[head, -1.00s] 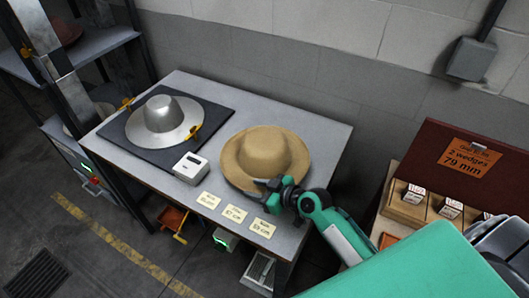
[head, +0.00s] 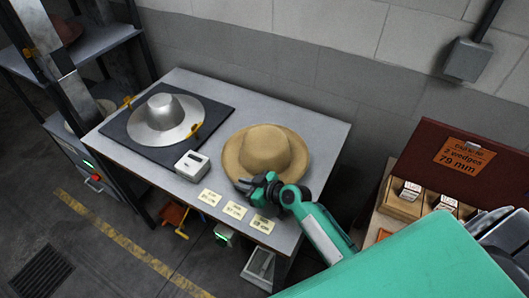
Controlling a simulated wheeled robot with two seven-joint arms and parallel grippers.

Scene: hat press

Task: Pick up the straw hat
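The tan straw hat (head: 266,148) lies brim down, crown up, on the right part of the grey table. My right gripper (head: 244,186) is at the near edge of the brim, reaching in from the lower right. Its dark fingers are small and overlap the brim edge in the picture. I cannot tell whether they touch the brim or how far apart they are. The hat looks flat on the table. My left gripper is out of view.
A silver metal hat form (head: 163,113) stands on a dark mat (head: 212,108) at the table's left. A small white device (head: 191,166) and several paper notes (head: 235,210) lie near the front edge. A box with an open dark red lid (head: 440,150) stands right.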

